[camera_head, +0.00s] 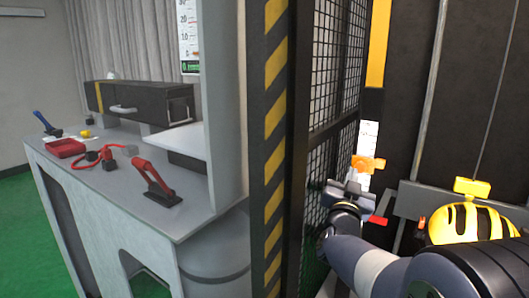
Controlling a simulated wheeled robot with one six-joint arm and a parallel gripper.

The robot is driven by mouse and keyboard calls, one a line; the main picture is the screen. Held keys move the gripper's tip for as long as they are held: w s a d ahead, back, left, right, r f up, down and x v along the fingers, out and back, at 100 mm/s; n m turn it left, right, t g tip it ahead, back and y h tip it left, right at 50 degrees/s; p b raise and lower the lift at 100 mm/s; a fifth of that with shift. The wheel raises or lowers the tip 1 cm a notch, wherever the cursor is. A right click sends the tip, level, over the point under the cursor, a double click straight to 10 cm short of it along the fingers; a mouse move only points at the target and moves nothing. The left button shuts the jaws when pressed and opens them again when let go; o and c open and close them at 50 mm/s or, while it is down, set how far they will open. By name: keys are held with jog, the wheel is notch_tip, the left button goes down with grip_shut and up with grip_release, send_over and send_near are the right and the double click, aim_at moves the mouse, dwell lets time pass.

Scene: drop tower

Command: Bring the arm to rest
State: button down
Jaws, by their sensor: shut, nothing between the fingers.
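My arm reaches in from the lower right. My gripper (349,186) is at its far end, grey and seen from behind, in front of the black mesh panel. It is shut and empty; its fingertips are hard to make out. An orange part (369,164) shows just beyond and to the right of it; I cannot tell whether they touch.
A yellow-and-black striped dome (462,222) is close to the arm's right. A mesh panel (335,70) and a striped post (274,150) stand left of it. Further left, a grey bench (120,190) holds a red tray (65,148) and a red-handled lever (153,180).

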jog(key=m, duration=0.2)
jog(key=f+m+b, duration=0.1)
jog(key=m, duration=0.1)
jog(key=shift+s+d+f+m+h, duration=0.1)
jog(key=shift+f+m+h, duration=0.05)
jog(key=shift+m+h, duration=0.25)
